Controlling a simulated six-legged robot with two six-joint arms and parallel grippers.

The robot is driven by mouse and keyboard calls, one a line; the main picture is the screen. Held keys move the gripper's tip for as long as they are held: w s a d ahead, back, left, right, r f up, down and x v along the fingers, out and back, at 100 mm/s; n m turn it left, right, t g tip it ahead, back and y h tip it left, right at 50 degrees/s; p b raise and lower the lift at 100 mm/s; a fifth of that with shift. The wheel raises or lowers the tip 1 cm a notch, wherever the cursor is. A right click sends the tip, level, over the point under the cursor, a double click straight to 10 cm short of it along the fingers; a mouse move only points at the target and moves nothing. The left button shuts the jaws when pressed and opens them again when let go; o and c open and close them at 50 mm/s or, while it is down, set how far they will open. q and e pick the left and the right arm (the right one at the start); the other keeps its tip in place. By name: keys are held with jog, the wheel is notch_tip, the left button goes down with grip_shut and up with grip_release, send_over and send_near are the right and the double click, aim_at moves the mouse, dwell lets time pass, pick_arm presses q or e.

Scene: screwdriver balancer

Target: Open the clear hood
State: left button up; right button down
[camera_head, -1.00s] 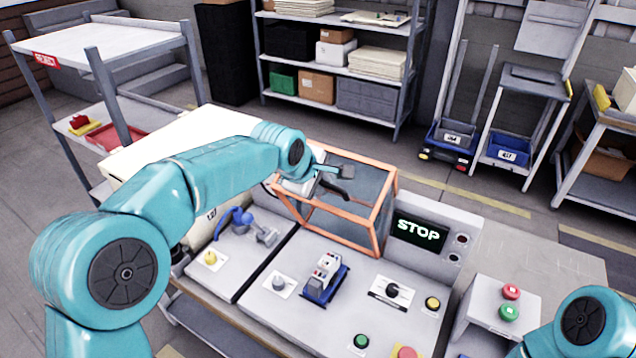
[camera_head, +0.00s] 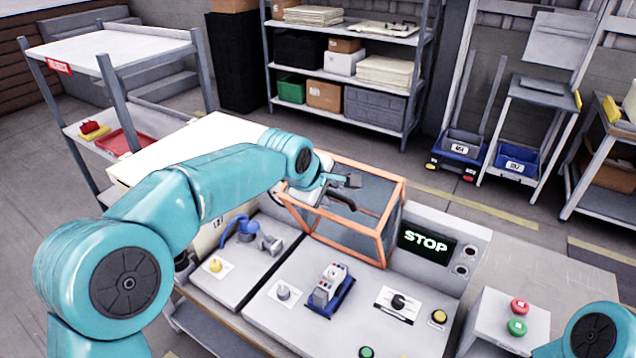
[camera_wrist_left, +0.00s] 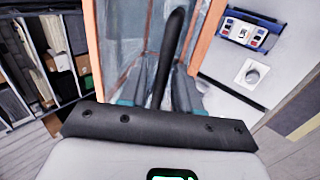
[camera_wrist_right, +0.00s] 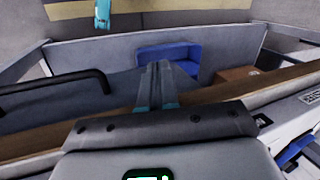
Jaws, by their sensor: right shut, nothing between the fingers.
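The clear hood (camera_head: 386,215), a see-through box with an orange frame, stands down on the back of the grey bench. My left gripper (camera_head: 345,190) is over the left part of its top. In the left wrist view a black bar handle (camera_wrist_left: 172,45) runs up between the spread fingers of my left gripper (camera_wrist_left: 160,88), with gaps seeming to show beside it. Contact is unclear. My right gripper (camera_wrist_right: 156,80) is shut and empty in the right wrist view; in the head view only its arm shows, at bottom right.
A STOP screen (camera_head: 425,243) stands right of the hood. A box with red and green buttons (camera_head: 505,325) is at right. Shelves stand behind.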

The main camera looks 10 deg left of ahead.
pick_arm(q)
jog(key=p+v, duration=0.2)
jog(key=v, duration=1.4)
jog(key=shift+s+f, duration=0.1)
